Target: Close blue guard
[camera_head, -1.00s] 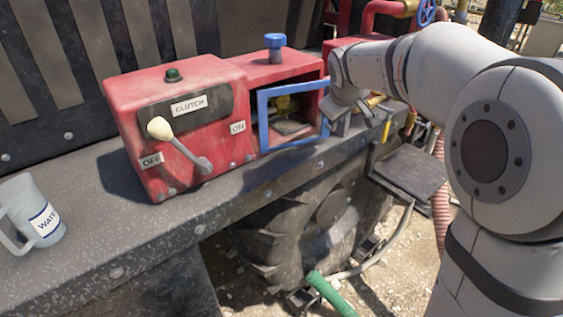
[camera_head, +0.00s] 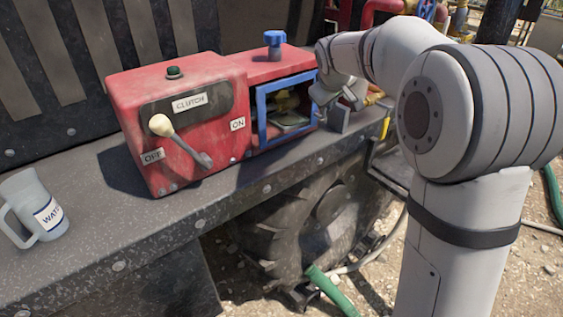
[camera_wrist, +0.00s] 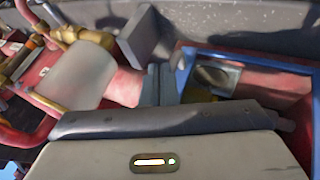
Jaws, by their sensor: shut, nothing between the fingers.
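The blue guard (camera_head: 262,118) is a square open frame on the front of the red box, over an opening with a brass-coloured part inside. It looks nearly flush with the box front; a small remaining gap cannot be ruled out. The guard also shows in the wrist view (camera_wrist: 182,76), at the right. My gripper (camera_head: 345,101) is at the guard's right edge. In the wrist view my gripper (camera_wrist: 159,84) has its fingers together and empty, close beside the guard's bar. Whether they touch it is unclear.
The red clutch box (camera_head: 190,130) with a lever (camera_head: 180,140) stands left of the opening. A blue knob (camera_head: 275,42) is on top. A grey plate (camera_wrist: 146,36) and pipes are near my gripper.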

